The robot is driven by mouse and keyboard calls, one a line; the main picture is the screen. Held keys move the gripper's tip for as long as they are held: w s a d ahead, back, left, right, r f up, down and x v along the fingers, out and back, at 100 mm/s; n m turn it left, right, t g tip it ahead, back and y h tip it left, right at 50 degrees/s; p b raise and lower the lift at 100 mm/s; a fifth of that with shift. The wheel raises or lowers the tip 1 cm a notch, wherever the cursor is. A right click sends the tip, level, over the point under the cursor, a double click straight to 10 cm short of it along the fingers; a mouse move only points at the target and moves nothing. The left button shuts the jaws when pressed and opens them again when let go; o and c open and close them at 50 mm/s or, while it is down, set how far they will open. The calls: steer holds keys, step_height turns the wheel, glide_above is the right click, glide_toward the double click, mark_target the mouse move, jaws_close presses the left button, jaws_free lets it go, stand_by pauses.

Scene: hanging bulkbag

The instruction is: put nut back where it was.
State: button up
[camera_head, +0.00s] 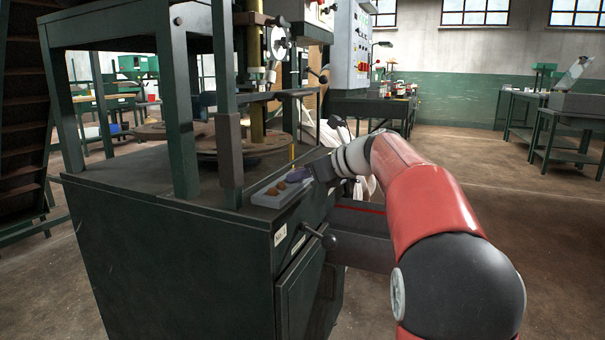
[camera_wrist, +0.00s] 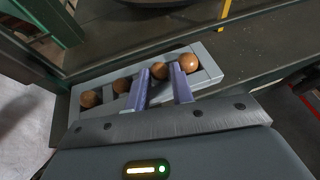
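A small grey tray (camera_wrist: 209,76) with compartments holds several round brown nuts. In the wrist view, one nut (camera_wrist: 90,99) lies near its left end, and another nut (camera_wrist: 122,85) lies left of my fingers. A nut (camera_wrist: 159,71) shows between my two fingertips, nearly filling the gap. A larger-looking nut (camera_wrist: 189,62) sits just right of the right fingertip. My gripper (camera_wrist: 160,70) has its fingers apart over the tray. I cannot tell whether they press on the nut between them. In the head view the tray (camera_head: 268,201) lies at the bench edge, my arm reaching it from the right.
The tray is on a dark green machine bench (camera_head: 170,235). A lever with a black knob (camera_head: 328,242) sticks out below the bench top. Open floor lies to the right.

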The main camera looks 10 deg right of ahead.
steer(key=shift+r, duration=0.2)
steer(key=p+v, duration=0.2)
steer(key=v, duration=1)
steer(key=shift+r, duration=0.15)
steer(key=s+a+f+n+g+h, duration=0.2)
steer(key=s+a+f+n, duration=0.3)
steer(key=s, duration=0.3)
steer(key=s+a+f+n+g+h, duration=0.2)
steer(key=s+a+f+n, duration=0.2)
steer(key=s+f+n, duration=0.25)
steer(key=s+f+n+h, duration=0.5)
steer(key=s+f+n, duration=0.8)
steer(key=s+n, duration=0.2)
steer(key=shift+s+d+n, duration=0.3)
steer(key=shift+d+n, duration=0.05)
